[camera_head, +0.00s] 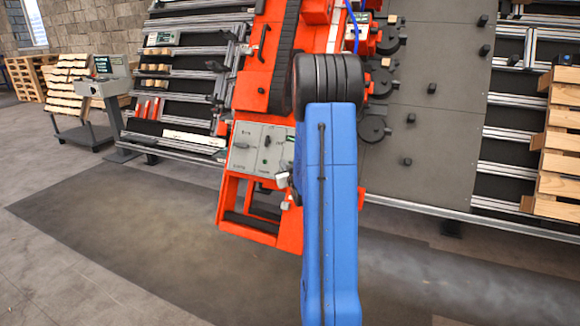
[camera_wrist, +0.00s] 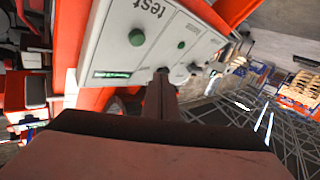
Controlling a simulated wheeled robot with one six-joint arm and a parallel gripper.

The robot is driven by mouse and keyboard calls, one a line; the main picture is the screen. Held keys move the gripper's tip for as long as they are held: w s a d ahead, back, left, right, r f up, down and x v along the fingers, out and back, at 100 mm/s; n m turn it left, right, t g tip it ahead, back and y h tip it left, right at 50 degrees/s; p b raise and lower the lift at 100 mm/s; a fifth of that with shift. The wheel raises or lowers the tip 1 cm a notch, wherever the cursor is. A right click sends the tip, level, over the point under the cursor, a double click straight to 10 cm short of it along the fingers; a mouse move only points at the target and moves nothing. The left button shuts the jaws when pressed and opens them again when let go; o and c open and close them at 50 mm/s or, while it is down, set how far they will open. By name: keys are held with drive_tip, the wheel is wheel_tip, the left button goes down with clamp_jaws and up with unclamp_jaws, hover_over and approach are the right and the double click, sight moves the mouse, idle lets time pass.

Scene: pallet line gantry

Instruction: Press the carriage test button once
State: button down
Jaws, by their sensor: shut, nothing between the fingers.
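The grey control panel (camera_head: 250,158) is on the lower part of the orange carriage (camera_head: 262,75) in the head view. In the wrist view the panel (camera_wrist: 115,50) fills the upper middle and bears the word "test", seen turned. A round green button (camera_wrist: 137,37) sits beside that word. A smaller green button or lamp (camera_wrist: 181,44) is to its right. My gripper (camera_wrist: 162,74) is shut and empty, its tips near the panel's lower edge in the picture, below and right of the green button. I cannot tell whether they touch the panel. My blue arm mostly hides the gripper in the head view.
An orange frame (camera_head: 232,205) juts out below the panel. Racks of rails (camera_head: 185,75) stand left, and a grey plate wall (camera_head: 440,100) and wooden pallets (camera_head: 560,140) right. The front-left floor is clear.

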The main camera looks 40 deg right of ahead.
drive_tip(key=shift+w+d+f, duration=0.35)
drive_tip(key=shift+d+f, duration=0.1)
drive_tip(key=shift+d, duration=0.35)
drive_tip(key=shift+w+d+f, duration=0.35)
drive_tip(key=shift+d+f, duration=0.15)
drive_tip(key=shift+d, duration=0.25)
drive_tip(key=shift+w+d+f, duration=0.35)
drive_tip(key=shift+d+f, duration=0.1)
drive_tip(key=shift+d, duration=0.35)
drive_tip(key=shift+w+d+f, duration=0.15)
drive_tip(key=shift+d+f, duration=0.05)
drive_tip(key=shift+d, duration=0.2)
drive_tip(key=shift+w+d+f, duration=0.1)
drive_tip(key=shift+d+f, duration=0.1)
drive_tip(key=shift+d, duration=0.2)
idle(1.3)
drive_tip(key=shift+a, duration=0.15)
drive_tip(key=shift+s+a+r, duration=0.3)
drive_tip(key=shift+a+r, duration=0.1)
drive_tip(key=shift+a, duration=0.25)
idle(0.3)
drive_tip(key=shift+s+a+r, duration=0.3)
drive_tip(key=shift+a+r, duration=0.1)
drive_tip(key=shift+a, duration=0.25)
drive_tip(key=shift+s+a+r, duration=0.25)
drive_tip(key=shift+a+r, duration=0.15)
drive_tip(key=shift+a, duration=0.3)
drive_tip(key=shift+s+a+r, duration=0.3)
drive_tip(key=shift+a+r, duration=0.1)
drive_tip(key=shift+a, duration=0.25)
